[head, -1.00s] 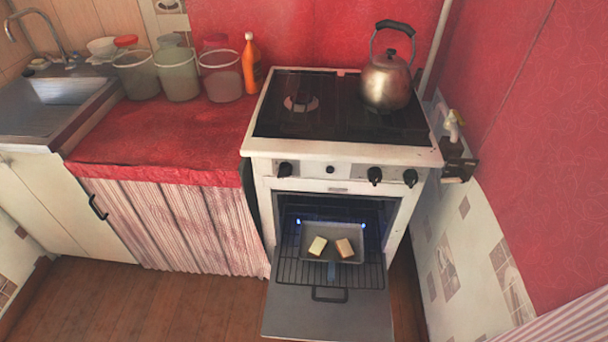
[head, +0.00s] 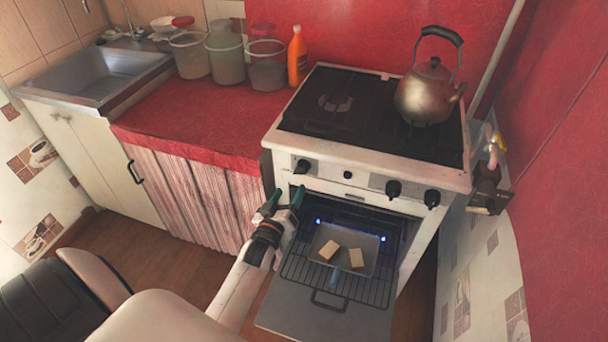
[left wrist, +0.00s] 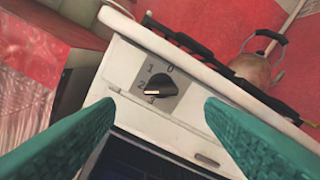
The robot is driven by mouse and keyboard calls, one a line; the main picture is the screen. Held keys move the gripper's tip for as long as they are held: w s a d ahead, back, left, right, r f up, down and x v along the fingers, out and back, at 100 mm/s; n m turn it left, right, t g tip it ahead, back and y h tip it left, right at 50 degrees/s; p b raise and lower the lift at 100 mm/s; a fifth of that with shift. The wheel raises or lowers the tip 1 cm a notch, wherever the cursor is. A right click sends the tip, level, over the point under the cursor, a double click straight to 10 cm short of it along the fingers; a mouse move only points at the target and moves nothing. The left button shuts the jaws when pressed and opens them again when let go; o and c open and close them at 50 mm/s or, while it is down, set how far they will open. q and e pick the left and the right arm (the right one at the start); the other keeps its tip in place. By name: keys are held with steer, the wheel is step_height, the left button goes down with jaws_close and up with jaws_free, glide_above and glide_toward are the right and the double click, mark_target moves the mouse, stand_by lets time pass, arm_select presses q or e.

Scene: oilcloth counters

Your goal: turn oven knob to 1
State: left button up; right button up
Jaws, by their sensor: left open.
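The left oven knob (head: 302,166) is black and sits on the stove's white front panel. In the left wrist view the knob (left wrist: 165,84) has a dial marked 0, 1, 2 and 3, and its pale pointer mark faces left, between 2 and 3. My left gripper (head: 285,199) is open, just below and left of the knob in the head view. In the left wrist view its green fingers (left wrist: 160,108) stand apart either side of the knob, not touching it. My right gripper is not in view.
The oven door (head: 322,316) hangs open below the panel. A tray (head: 372,243) with two pale blocks is on the oven rack. Two more knobs (head: 393,188) are at the panel's right. A kettle (head: 428,92) stands on the stove. A red counter (head: 195,128) is left.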

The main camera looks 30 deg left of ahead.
mark_target(299, 174)
arm_select(q)
steer(key=x, duration=0.8)
steer(key=shift+w+d, duration=0.15)
steer(key=shift+w, duration=0.05)
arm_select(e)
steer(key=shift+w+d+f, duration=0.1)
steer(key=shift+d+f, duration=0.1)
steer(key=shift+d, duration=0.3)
arm_select(q)
steer(key=c, duration=1)
steer(key=shift+m, duration=0.3)
steer(key=m, duration=0.5)
steer(key=shift+f, duration=0.1)
steer(key=m, duration=0.6)
steer(key=shift+b, duration=0.35)
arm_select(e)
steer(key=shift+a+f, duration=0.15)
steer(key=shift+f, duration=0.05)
arm_select(q)
steer(key=shift+m, duration=0.3)
